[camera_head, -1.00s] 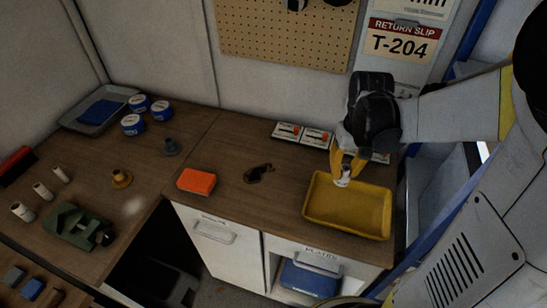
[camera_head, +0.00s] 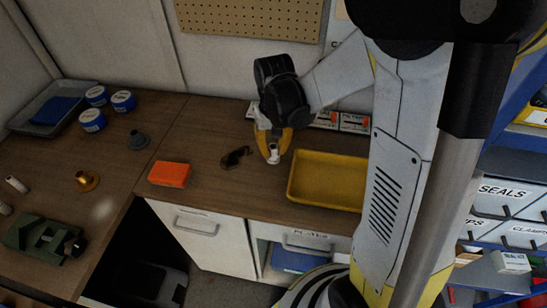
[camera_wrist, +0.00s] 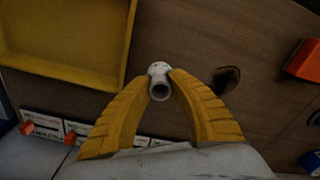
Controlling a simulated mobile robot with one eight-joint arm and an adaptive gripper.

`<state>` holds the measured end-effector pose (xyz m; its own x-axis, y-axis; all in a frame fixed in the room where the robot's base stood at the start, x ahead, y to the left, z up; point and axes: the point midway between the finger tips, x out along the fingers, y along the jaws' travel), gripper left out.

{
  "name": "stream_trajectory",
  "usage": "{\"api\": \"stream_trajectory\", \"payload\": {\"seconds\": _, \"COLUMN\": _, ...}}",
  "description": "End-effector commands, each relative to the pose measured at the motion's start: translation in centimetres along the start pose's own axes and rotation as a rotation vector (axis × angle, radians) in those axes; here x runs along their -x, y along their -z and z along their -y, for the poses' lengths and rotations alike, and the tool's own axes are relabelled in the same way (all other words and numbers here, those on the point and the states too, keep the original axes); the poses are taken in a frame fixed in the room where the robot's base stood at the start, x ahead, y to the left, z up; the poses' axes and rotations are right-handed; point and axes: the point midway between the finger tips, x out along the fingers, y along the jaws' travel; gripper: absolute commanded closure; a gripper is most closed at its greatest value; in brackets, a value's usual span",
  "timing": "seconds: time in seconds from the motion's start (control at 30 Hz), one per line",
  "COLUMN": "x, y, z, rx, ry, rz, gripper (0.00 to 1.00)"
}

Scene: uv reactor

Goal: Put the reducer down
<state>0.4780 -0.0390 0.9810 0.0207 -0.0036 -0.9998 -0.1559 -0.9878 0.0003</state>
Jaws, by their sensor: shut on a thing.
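The reducer, a small whitish fitting with a round opening (camera_wrist: 160,83), is between the yellow fingertips of my gripper (camera_wrist: 158,90) in the wrist view. In the head view my gripper (camera_head: 274,148) points down over the wooden worktop, just left of the yellow tray (camera_head: 325,203). The reducer's pale lower end (camera_head: 273,159) shows below the fingers there. I cannot tell whether it touches the worktop (camera_head: 212,133). The fingers hide part of it.
A dark small object (camera_head: 235,157) lies left of my gripper, with an orange block (camera_head: 169,174) farther left. Worktop between the tray and the dark object is bare.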

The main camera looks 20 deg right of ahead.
Motion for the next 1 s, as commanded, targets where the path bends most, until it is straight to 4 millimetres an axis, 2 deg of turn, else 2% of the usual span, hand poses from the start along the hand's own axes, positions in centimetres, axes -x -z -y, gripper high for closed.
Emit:
{"api": "stream_trajectory", "payload": {"seconds": 0.1, "x": -2.3, "y": 0.0, "z": 0.0, "rx": 0.0, "ry": 0.0, "rz": 0.0, "gripper": 0.99}}
{"api": "stream_trajectory", "payload": {"seconds": 0.2, "x": -3.4, "y": 0.0, "z": -0.1, "rx": 0.0, "ry": 0.0, "rz": 0.0, "gripper": 0.99}}
{"api": "stream_trajectory", "payload": {"seconds": 0.57, "x": -3.7, "y": -0.1, "z": -0.1, "rx": 0.0, "ry": 0.0, "rz": 0.0, "gripper": 0.99}}
{"api": "stream_trajectory", "payload": {"seconds": 0.6, "x": -3.5, "y": -0.1, "z": -0.1, "rx": 0.0, "ry": 0.0, "rz": 0.0, "gripper": 0.66}}
{"api": "stream_trajectory", "payload": {"seconds": 0.63, "x": -3.5, "y": -0.1, "z": -0.1, "rx": 0.0, "ry": 0.0, "rz": 0.0, "gripper": 0.58}}
{"api": "stream_trajectory", "payload": {"seconds": 1.0, "x": -3.1, "y": -0.1, "z": -0.1, "rx": 0.0, "ry": 0.0, "rz": 0.0, "gripper": 0.58}}
